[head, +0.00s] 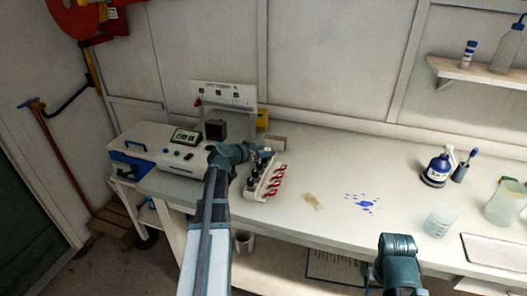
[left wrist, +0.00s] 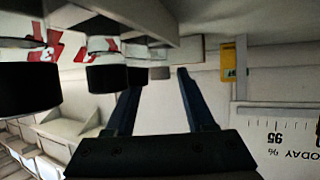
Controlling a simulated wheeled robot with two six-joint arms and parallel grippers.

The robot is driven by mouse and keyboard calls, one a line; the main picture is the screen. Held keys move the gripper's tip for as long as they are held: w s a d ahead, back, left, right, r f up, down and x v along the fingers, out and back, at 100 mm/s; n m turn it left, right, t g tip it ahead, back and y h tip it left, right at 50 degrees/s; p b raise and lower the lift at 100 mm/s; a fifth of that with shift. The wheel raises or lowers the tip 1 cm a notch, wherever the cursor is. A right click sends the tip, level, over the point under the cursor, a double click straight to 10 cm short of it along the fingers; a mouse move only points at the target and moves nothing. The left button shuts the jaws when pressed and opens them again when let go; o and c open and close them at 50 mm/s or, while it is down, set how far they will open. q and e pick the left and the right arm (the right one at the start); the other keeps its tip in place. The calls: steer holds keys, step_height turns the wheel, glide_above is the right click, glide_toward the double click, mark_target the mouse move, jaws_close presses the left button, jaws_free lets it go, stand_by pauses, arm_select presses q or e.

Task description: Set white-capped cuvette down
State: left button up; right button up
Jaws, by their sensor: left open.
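My left gripper (head: 263,153) is over the back end of the white rack (head: 262,194) on the bench. In the left wrist view its two fingers (left wrist: 160,100) stand apart, and I see nothing clearly held between them. The rack holds several dark-capped vials (head: 253,181) with red and white labels. In the left wrist view, black caps (left wrist: 105,76) show close, left of the fingers. I cannot make out a white-capped cuvette in either view. My right arm shows at the lower right, but its gripper does not.
A white machine (head: 150,150) with a screen and blue handle is left of the rack. A black block (head: 215,130) stands behind. Blue spots (head: 362,203) and a tan patch (head: 313,201) mark the bench. A beaker (head: 438,221) and blue-labelled bottle (head: 438,168) stand right.

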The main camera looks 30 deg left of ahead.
arm_select(q)
steer(key=shift+s+d+f, duration=0.1)
steer(key=shift+s+f, duration=0.1)
steer(key=shift+f, duration=0.15)
steer(key=shift+r, duration=0.25)
steer(key=p+v, duration=0.6)
steer(key=v, duration=0.5)
steer(key=shift+s+a+r, duration=0.2)
steer(key=shift+a+r, duration=0.1)
steer(key=shift+r, duration=0.1)
